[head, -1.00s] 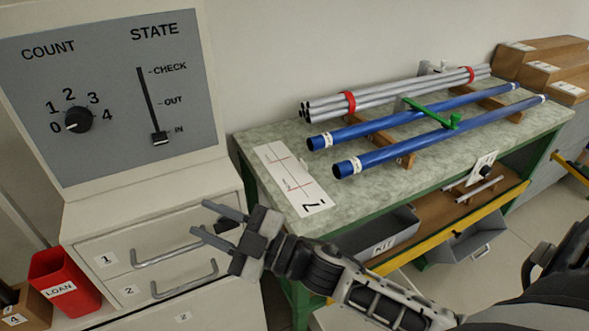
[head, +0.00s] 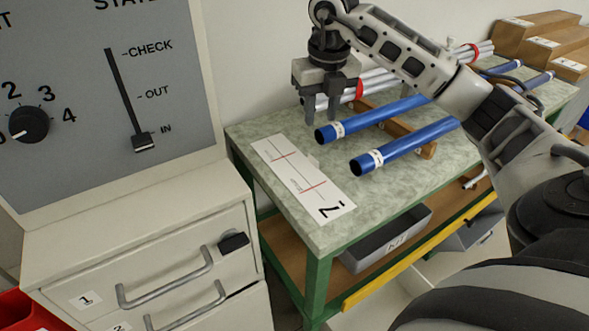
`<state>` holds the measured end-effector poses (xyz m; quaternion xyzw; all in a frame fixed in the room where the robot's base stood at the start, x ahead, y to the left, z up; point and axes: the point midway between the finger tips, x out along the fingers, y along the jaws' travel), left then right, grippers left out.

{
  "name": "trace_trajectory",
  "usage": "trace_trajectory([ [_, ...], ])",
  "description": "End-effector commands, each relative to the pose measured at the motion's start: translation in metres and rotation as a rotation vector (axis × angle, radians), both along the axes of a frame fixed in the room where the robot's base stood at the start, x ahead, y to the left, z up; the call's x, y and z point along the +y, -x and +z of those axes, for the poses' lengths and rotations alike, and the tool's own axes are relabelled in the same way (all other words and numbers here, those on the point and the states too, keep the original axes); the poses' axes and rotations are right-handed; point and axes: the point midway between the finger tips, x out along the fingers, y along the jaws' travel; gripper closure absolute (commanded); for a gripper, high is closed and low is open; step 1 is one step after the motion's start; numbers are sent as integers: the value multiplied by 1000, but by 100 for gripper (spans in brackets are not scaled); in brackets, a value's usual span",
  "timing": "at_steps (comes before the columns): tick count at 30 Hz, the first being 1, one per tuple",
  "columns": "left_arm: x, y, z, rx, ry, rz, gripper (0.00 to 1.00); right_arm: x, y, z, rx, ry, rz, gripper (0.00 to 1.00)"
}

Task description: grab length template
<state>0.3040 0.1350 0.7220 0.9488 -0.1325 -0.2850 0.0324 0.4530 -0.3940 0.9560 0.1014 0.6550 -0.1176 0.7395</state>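A white sheet (head: 303,178) with red cross lines and a "2" lies flat on the green-topped table (head: 252,143), at its near left end. I cannot tell for certain whether it is the length template. My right gripper (head: 322,122) points down over the table, above and behind the sheet, near the left ends of the rods. Its two fingers are apart, with nothing visible between them. The green piece seen earlier across the blue rods is hidden behind my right arm. My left gripper is not in view.
Two blue rods (head: 408,144) and a red-banded bundle of grey rods (head: 374,85) rest on wooden supports. A cabinet with drawers (head: 150,270) and a panel with a dial and slider stand left. A grey bin (head: 372,248) sits on the shelf below.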

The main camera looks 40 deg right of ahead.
Motion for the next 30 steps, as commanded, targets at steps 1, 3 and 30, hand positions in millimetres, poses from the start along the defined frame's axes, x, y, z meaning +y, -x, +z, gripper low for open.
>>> trace_trajectory([
  [1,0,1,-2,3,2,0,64,0,0,-14,6,-1,0,68],
  [3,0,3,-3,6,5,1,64,0,-2,-29,6,-2,1,68],
  [30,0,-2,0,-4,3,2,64,-3,-8,-120,-2,-3,4,68],
])
